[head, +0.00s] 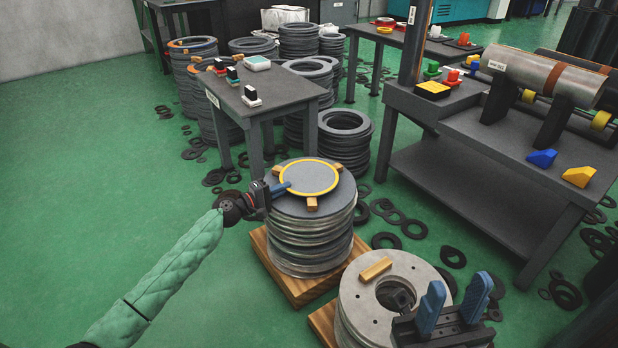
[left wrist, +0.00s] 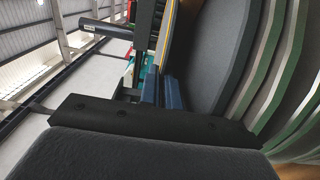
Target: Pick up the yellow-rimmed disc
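The yellow-rimmed disc (head: 308,177) is a thin grey plate. It lies flat on small wooden blocks above a tall stack of grey discs. My left gripper (head: 283,188) is at its left edge, one blue finger showing over the rim. In the left wrist view the blue fingers (left wrist: 162,90) are close together, with the edge of the yellow-rimmed disc (left wrist: 169,28) running in at them; the contact itself is hidden. My right gripper (head: 454,305) is open and empty at lower right, in front of the second stack.
The grey stack (head: 308,240) under the disc stands on a wooden pallet (head: 276,274). A lighter ring stack (head: 420,275) with a wooden block (head: 375,269) is in front. A workbench (head: 505,145) is at right, a small table (head: 290,92) behind. Floor at left is clear.

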